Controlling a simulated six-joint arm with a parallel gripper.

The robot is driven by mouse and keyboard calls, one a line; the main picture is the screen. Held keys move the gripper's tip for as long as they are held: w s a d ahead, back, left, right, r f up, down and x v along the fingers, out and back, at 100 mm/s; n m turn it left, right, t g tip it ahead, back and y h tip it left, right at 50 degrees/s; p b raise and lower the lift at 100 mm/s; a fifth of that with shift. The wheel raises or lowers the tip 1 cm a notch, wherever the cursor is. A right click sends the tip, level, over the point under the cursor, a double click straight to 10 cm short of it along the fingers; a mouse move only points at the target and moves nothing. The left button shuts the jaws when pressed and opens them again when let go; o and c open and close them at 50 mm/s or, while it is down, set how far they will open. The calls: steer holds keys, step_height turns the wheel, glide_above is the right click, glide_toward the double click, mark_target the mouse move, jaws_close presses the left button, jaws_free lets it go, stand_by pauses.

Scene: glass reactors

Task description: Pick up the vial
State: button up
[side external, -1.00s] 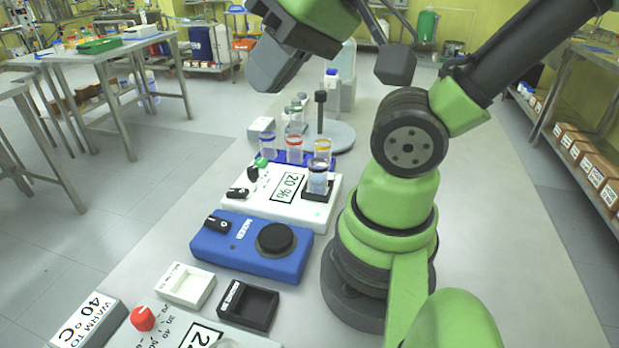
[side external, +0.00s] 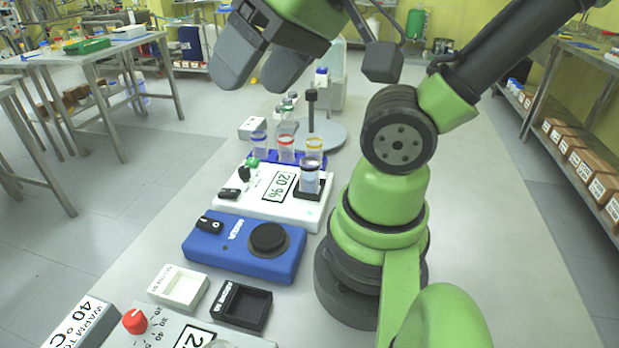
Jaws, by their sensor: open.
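A clear vial with a dark top and pale contents (side external: 310,177) stands upright in a black square holder on the white device reading 20 % (side external: 256,203). Behind it, a blue rack (side external: 270,157) holds vials with a blue ring (side external: 259,145), a red ring (side external: 286,149) and a yellow ring (side external: 314,149). I cannot tell which one is the task's vial. My gripper (side external: 259,76) is open and empty. It is high at the top of the view, above and left of the vials, its two grey fingers spread apart.
A blue mixer (side external: 230,246) stands in front of the white device. White (side external: 179,288) and black (side external: 241,305) trays lie nearer. Several small bottles (side external: 287,121) and a round grey stand (side external: 322,136) are behind the rack.

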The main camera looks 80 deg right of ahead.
steer(key=w+d+f+g+h, duration=0.2)
steer(key=w+d+f, duration=0.1)
steer(key=d, duration=0.2)
steer(key=g, duration=0.5)
glide_toward(311, 172)
steer(key=shift+w+d+f+m, duration=0.15)
steer(key=shift+d+f, duration=0.2)
steer(key=shift+d, duration=0.2)
steer(key=shift+w+d+f+m, duration=0.1)
steer(key=shift+d+f+m, duration=0.05)
steer(key=shift+d+f, duration=0.3)
step_height(311, 172, down, 4)
steer(key=shift+s+r, duration=0.1)
steer(key=shift+r, duration=0.05)
steer(key=shift+a+f, duration=0.2)
steer(key=shift+f, duration=2.75)
steer(key=shift+c, duration=0.2)
steer(key=c, duration=0.9)
